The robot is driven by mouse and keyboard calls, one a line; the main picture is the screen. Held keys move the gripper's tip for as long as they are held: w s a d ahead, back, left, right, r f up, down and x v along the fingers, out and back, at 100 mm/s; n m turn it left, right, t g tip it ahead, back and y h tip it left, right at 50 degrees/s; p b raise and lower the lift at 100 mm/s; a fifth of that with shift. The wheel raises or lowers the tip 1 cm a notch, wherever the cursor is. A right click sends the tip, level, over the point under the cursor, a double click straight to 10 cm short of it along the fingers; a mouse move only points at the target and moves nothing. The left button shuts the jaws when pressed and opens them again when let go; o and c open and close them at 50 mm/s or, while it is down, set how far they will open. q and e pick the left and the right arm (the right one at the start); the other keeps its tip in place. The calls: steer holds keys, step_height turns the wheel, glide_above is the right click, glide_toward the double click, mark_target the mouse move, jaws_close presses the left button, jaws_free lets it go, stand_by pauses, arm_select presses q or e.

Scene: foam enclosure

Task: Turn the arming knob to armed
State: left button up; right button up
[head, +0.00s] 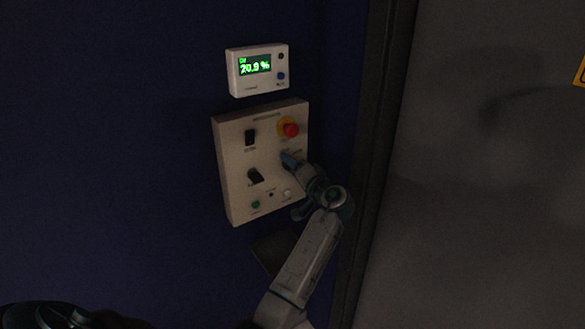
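A pale control box (236,195) is on the dark blue wall. It carries a black knob (255,175), tilted, at its lower left, and an upright black switch (250,137) at its upper left. The labels are too small to read, so I cannot tell which control is the arming knob.
A green button (256,205) and a white button (287,194) are low on the box. A white meter (258,70) reading 20.9 % hangs above. A dark frame (383,130) stands to the right.

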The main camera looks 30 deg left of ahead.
arm_select(q)
steer(key=b+v, duration=0.4)
steer(key=v, duration=0.6)
steer(key=shift+d, duration=0.4)
steer(key=shift+s, duration=0.1)
